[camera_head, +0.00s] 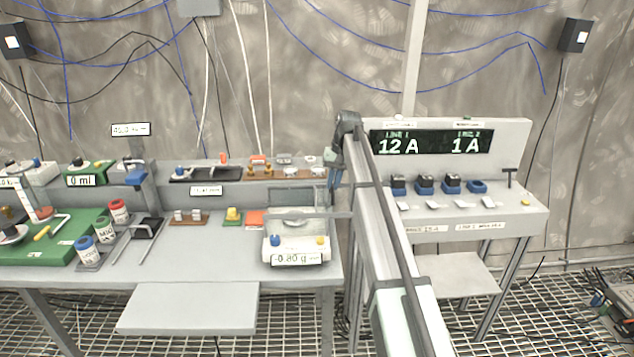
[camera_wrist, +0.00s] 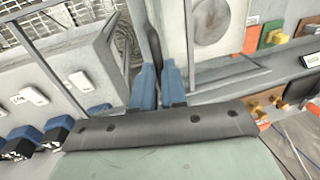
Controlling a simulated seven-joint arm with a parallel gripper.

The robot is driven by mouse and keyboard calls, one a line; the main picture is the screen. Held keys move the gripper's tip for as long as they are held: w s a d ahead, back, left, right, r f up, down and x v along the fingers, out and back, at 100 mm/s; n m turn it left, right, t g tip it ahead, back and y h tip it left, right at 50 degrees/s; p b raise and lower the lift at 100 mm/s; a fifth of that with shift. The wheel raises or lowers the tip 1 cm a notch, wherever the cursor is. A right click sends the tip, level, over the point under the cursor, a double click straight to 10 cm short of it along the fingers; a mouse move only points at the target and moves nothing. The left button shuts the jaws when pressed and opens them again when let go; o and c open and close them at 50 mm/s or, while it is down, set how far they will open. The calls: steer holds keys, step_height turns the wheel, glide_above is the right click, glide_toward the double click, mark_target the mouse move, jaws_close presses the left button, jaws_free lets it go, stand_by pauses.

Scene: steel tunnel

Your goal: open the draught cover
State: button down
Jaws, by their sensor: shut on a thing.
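The draught cover (camera_head: 285,214) is a clear, grey-edged cover at the balance (camera_head: 290,258), whose display reads -0.80 g. In the wrist view a grey cover edge (camera_wrist: 225,78) runs to the right of my fingers, with the round pan (camera_wrist: 210,20) beyond. My gripper (camera_head: 333,196) is at the right side of the cover, pointing down. In the wrist view my gripper (camera_wrist: 159,72) has its blue fingers close together around a slim dark bar (camera_wrist: 154,42), apparently the cover's handle. The exact contact is partly hidden, and how far the cover is open cannot be told.
A console (camera_head: 450,215) with a 12 A and 1 A display stands to the right, close to my arm. Blocks and small parts (camera_head: 187,217) lie left of the balance. Jars (camera_head: 118,212) stand farther left. An empty grey shelf (camera_head: 188,307) juts out in front.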

mark_target(344, 198)
steer(key=shift+d, duration=0.6)
steer(key=c, duration=1.2)
jaws_free()
steer(key=shift+o, duration=0.2)
steer(key=shift+r, duration=0.1)
step_height(344, 198, up, 13)
steer(key=d, duration=0.2)
steer(key=shift+d+r, duration=0.2)
steer(key=shift+d, duration=0.1)
